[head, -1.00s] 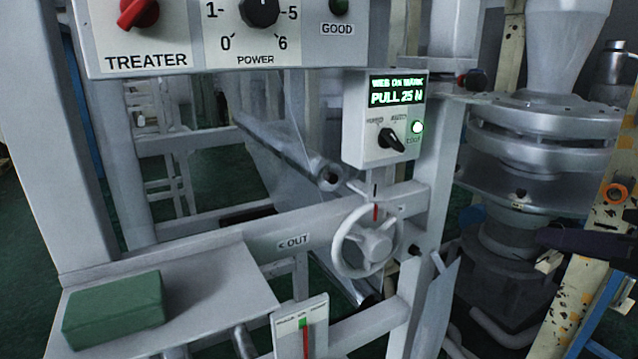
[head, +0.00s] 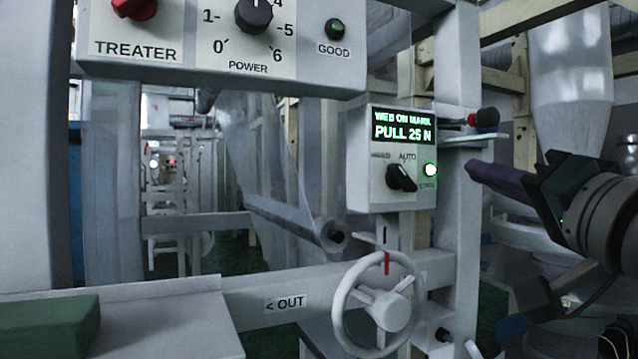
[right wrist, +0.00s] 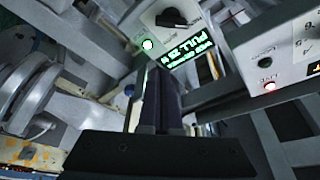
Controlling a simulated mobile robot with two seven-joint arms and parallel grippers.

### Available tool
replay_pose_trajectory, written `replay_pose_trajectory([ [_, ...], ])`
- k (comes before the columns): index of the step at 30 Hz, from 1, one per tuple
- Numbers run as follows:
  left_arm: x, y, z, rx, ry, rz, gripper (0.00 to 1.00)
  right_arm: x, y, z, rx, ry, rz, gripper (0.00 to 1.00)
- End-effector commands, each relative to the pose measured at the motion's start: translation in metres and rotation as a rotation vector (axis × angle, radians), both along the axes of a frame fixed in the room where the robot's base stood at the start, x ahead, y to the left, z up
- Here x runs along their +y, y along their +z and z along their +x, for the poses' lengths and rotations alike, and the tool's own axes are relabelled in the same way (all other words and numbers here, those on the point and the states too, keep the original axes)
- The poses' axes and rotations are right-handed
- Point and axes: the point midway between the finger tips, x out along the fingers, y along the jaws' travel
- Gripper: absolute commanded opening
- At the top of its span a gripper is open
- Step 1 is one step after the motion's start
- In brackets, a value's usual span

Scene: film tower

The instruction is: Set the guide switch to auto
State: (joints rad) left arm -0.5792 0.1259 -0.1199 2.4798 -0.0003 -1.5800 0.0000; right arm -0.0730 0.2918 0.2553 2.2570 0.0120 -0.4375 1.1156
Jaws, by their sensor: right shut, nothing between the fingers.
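The guide switch (head: 401,178) is a black knob on the front of a white box (head: 385,196). Its bar slants from upper left to lower right. An AUTO label is above it, with a blurred label to the left; I cannot tell surely which one it points at. The knob also shows at the top of the right wrist view (right wrist: 172,18). My right gripper (head: 474,168) is shut and empty, to the right of the box and apart from it, its dark purple fingers pointing left. The fingers also show in the right wrist view (right wrist: 160,84). My left gripper is out of view.
A green lamp (head: 430,170) glows beside the knob. A white handwheel (head: 351,322) stands below, a red-black knob (head: 484,118) at right, and the TREATER panel (head: 290,62) at upper left.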

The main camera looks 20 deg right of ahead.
Motion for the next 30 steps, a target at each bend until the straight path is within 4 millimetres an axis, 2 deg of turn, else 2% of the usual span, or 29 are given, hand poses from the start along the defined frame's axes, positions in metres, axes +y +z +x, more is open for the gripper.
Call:
replay_pose_trajectory([
  [4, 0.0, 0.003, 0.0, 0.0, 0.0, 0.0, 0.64, -0.001, 0.003, 0.007, -0.001, -0.001, -0.001, 0.0],
  [7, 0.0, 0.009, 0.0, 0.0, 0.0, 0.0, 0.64, -0.003, 0.007, 0.02, 0.0, 0.0, -0.001, 0.0],
  [15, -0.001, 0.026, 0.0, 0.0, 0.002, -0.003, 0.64, -0.013, 0.022, 0.073, 0.002, -0.002, -0.001, 0.0],
  [20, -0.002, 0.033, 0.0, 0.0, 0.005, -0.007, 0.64, -0.015, 0.026, 0.099, 0.003, 0.0, -0.001, 0.0],
  [21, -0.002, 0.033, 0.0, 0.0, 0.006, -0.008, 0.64, -0.008, 0.016, 0.097, 0.006, 0.003, 0.005, 0.0],
  [24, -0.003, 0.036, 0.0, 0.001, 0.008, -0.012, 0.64, 0.002, 0.006, 0.095, 0.005, 0.002, 0.003, 0.0],
  [30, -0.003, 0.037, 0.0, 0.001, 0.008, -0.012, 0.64, 0.012, -0.005, 0.094, 0.003, 0.0, 0.0, 0.0],
])
